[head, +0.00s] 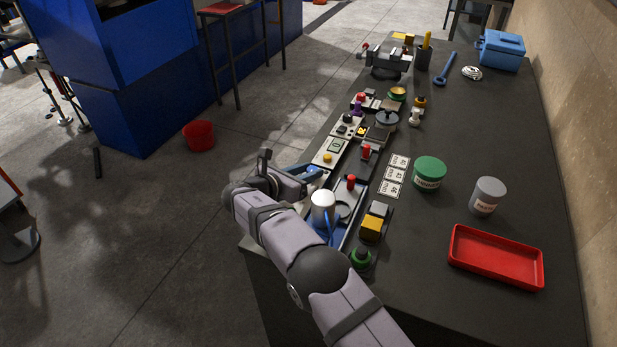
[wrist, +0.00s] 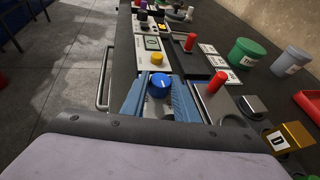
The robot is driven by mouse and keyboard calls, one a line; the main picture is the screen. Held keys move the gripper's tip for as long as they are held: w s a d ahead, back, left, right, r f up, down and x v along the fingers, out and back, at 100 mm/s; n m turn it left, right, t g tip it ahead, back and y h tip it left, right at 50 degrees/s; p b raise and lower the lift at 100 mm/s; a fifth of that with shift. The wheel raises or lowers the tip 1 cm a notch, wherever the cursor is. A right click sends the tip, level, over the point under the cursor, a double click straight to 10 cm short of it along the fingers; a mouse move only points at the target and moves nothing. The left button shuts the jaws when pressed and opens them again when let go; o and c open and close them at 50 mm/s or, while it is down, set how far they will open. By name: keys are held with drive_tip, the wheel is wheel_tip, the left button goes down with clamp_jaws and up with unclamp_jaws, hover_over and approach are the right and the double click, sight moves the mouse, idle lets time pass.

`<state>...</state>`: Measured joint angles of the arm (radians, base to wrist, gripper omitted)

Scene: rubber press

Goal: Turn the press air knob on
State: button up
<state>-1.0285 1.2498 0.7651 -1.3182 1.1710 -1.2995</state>
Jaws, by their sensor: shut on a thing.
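A round blue knob (wrist: 160,84) sits at the near end of the row of controls along the bench's left edge, in the wrist view. I take it to be the press air knob; no label on it is readable. My gripper (wrist: 160,96) has its blue fingers on either side of the knob and is shut on it. The top of the knob shows between the fingers and a pale mark is on it. In the head view my gripper (head: 311,174) is at the bench's left edge, and the knob is mostly hidden there.
A yellow knob (wrist: 157,58) is just beyond the blue one. A red-topped post (head: 351,183) stands close to the right of my gripper.

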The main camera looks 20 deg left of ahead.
drive_tip(key=shift+w+r+m+h+b, duration=0.1)
drive_tip(key=shift+r+m+h+b, duration=0.3)
drive_tip(key=shift+b, duration=0.75)
drive_tip(key=shift+f, duration=0.15)
drive_tip(key=o, duration=1)
drive_tip(key=shift+o, duration=0.2)
drive_tip(key=shift+f, duration=0.15)
drive_tip(key=shift+a, duration=0.1)
drive_tip(key=shift+b+v, duration=0.95)
drive_tip(key=shift+v, duration=2.75)
